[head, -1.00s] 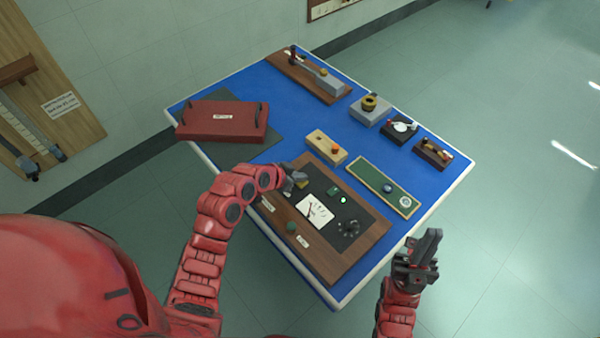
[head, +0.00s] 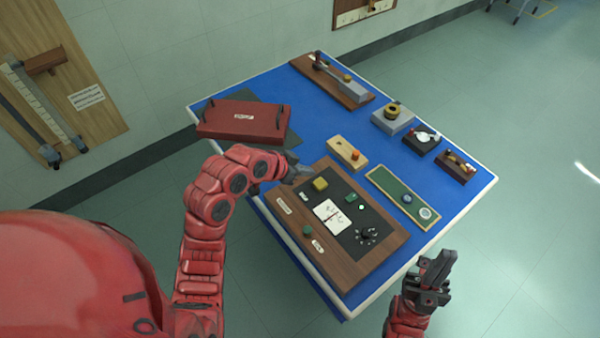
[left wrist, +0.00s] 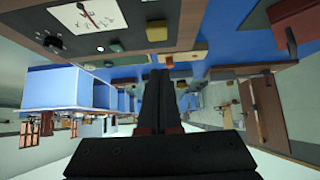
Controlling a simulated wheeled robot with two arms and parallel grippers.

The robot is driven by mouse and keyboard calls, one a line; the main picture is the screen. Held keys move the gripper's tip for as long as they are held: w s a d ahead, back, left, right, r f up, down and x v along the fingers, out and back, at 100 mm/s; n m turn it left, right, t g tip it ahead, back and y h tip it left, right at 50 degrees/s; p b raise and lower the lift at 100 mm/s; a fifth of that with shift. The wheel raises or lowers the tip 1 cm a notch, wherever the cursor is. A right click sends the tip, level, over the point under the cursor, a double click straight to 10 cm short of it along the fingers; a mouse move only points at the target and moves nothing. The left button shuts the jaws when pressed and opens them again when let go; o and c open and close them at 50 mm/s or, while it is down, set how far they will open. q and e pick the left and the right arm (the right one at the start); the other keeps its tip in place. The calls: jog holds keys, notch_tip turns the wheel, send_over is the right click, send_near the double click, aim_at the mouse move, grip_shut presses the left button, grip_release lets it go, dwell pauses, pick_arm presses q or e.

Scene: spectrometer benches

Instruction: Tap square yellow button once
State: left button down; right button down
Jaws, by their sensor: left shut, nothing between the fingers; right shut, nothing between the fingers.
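The square yellow button (head: 320,184) sits on the black plate of the wooden meter panel (head: 381,253), near its far left corner. It also shows upside down at the top of the left wrist view (left wrist: 157,31). My left gripper (head: 302,170) is shut and empty, just beyond and left of the button, apart from it. Its shut fingers (left wrist: 158,95) point away below the button in the left wrist view. My right gripper (head: 437,264) is shut and empty, off the table's right front edge.
The panel also bears a white meter (head: 332,217), a small green square (head: 351,198), a black knob (head: 366,236) and a round green knob (head: 307,231).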

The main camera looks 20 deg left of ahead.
pick_arm(q)
jog(key=v, duration=0.3)
dwell(0.5)
